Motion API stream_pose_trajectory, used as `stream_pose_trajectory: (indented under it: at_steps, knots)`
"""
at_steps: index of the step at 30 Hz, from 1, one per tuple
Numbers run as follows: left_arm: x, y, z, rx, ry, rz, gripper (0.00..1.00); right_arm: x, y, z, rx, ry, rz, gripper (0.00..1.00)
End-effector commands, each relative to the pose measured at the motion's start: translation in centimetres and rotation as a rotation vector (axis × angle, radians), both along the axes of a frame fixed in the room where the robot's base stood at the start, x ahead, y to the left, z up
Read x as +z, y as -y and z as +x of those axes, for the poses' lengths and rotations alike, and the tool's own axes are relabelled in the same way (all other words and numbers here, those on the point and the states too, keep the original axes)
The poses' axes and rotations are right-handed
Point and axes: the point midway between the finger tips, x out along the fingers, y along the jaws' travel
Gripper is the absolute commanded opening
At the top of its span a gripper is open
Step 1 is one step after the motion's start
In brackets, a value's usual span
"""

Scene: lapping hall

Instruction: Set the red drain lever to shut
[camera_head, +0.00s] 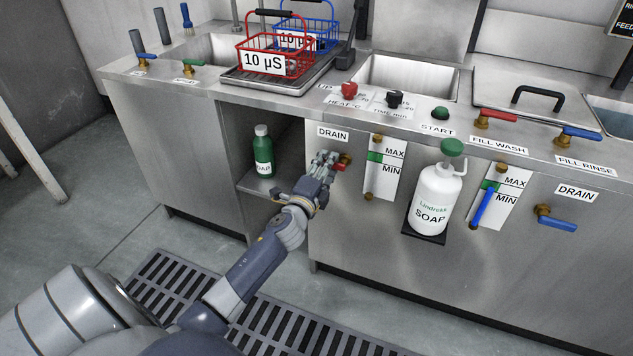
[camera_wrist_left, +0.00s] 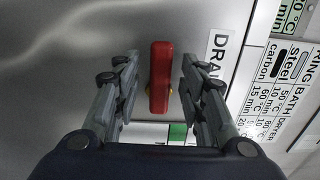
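The red drain lever (camera_wrist_left: 160,77) lies between the two fingers of my left gripper (camera_wrist_left: 160,68) in the left wrist view, with narrow gaps on both sides. It runs parallel to the DRAIN lettering, so it lies about level. In the head view my left gripper (camera_head: 326,160) is at the front panel below the left DRAIN label (camera_head: 333,134). Only a little red of the lever (camera_head: 346,158) shows there; the fingers hide the rest. My left gripper is open around the lever. My right gripper is not in view.
A level gauge (camera_head: 379,170) and a white soap bottle (camera_head: 436,200) are right of the gripper. A green soap bottle (camera_head: 263,152) stands in the open bay to the left. A blue drain lever (camera_head: 557,223) is far right.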

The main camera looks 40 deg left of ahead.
Motion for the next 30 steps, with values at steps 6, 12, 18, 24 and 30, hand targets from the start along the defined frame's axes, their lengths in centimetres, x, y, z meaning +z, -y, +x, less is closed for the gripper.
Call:
stream_pose_trajectory:
  at_steps: [6, 12, 18, 24, 30]
  knots:
    - [-0.1, 1.0, -4.2, -0.001, -0.002, 0.0, 0.38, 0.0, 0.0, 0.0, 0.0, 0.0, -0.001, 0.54]
    - [-0.1, 1.8, -7.6, 0.0, -0.002, 0.0, 0.38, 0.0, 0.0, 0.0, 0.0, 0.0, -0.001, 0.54]
    - [0.0, 2.3, -9.6, -0.001, 0.0, 0.001, 0.38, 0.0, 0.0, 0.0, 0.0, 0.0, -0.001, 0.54]
    - [0.0, 2.4, -10.1, -0.001, -0.001, 0.003, 0.38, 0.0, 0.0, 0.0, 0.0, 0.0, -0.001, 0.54]
    - [0.0, 2.4, -10.1, -0.001, 0.0, 0.002, 0.38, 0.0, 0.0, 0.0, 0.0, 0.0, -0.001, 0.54]
